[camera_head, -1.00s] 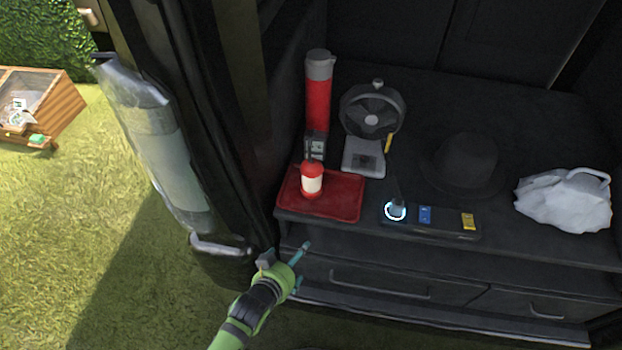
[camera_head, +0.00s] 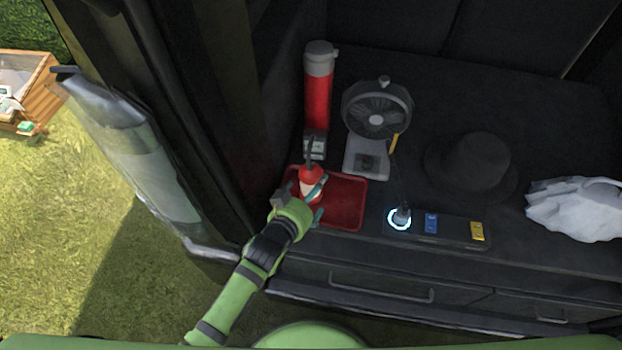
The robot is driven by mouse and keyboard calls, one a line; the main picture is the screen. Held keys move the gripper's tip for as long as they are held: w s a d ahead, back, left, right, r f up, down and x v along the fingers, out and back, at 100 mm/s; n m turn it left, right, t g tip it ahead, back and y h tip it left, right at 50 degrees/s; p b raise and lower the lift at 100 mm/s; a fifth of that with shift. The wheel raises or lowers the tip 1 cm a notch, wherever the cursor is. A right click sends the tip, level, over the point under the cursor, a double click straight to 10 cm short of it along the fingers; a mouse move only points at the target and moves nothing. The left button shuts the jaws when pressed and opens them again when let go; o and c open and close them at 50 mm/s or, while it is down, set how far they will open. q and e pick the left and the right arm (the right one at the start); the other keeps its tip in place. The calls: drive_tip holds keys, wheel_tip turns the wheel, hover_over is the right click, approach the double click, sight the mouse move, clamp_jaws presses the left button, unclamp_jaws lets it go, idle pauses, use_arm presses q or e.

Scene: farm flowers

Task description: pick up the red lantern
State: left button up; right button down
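The red lantern (camera_head: 311,176), a small red and white bottle-like thing, stands on the red tray (camera_head: 347,214) on the dark shelf. My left gripper (camera_head: 317,199) reaches up to it from the front, with its teal fingers at the lower part of the lantern. One finger shows on the right side of the lantern and another lies lower. The palm hides part of the lantern's base and left side, so I cannot tell whether the fingers touch it. My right gripper does not show.
A tall red cylinder with a grey top (camera_head: 318,95) and a small dark box (camera_head: 315,147) stand behind the tray. A fan (camera_head: 377,110), a panel with a lit ring (camera_head: 399,219), a black hat (camera_head: 470,163) and a white bag (camera_head: 575,209) are to the right. A dark wall closes the left.

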sight(315, 184)
use_arm(q)
drive_tip(key=x, duration=0.3)
drive_tip(key=shift+w+f, duration=0.15)
drive_tip(key=shift+w, duration=0.3)
drive_tip(key=c, duration=1.4)
drive_tip(key=shift+f, duration=0.15)
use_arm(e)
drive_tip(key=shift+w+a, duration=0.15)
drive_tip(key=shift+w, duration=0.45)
